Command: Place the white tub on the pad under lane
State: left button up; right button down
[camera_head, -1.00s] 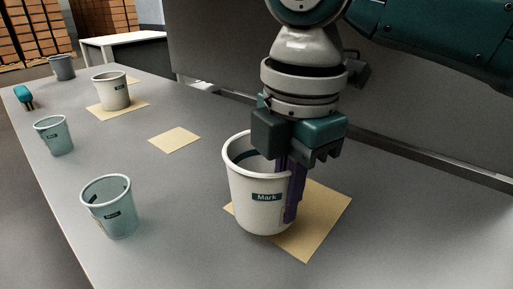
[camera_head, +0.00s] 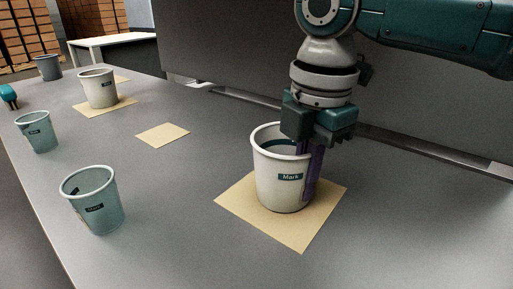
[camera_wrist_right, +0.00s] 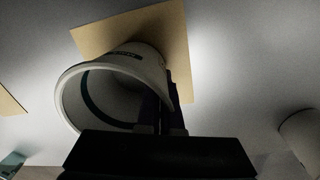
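The white tub (camera_head: 278,185), with a dark "Mark" label, is upright over the middle of a tan square pad (camera_head: 245,206) at the front right. It looks to be on the pad or very close above it; I cannot tell which. My right gripper (camera_head: 313,172) points down at the tub's right side and is shut on its wall. In the right wrist view, one finger is inside the tub (camera_wrist_right: 82,85) and the other outside, with the wall between them. The tub's far side is partly hidden by the gripper. My left gripper is not in view.
Two translucent teal cups (camera_head: 92,205) (camera_head: 38,133) stand along the left edge. Another white tub (camera_head: 99,90) stands on a farther pad (camera_head: 84,108). An empty pad (camera_head: 163,134) lies between. A grey tub (camera_head: 48,68) is at the far left. A grey panel (camera_head: 240,60) rises behind.

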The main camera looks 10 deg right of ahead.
jog(key=c, duration=1.1)
grip_release()
jog(key=shift+f, duration=0.1)
notch_tip(320, 180, up, 7)
jog(key=shift+s+f+p, duration=0.1)
jog(key=shift+s+p, duration=0.05)
jog(key=shift+p, duration=1.05)
jog(key=shift+r, duration=0.55)
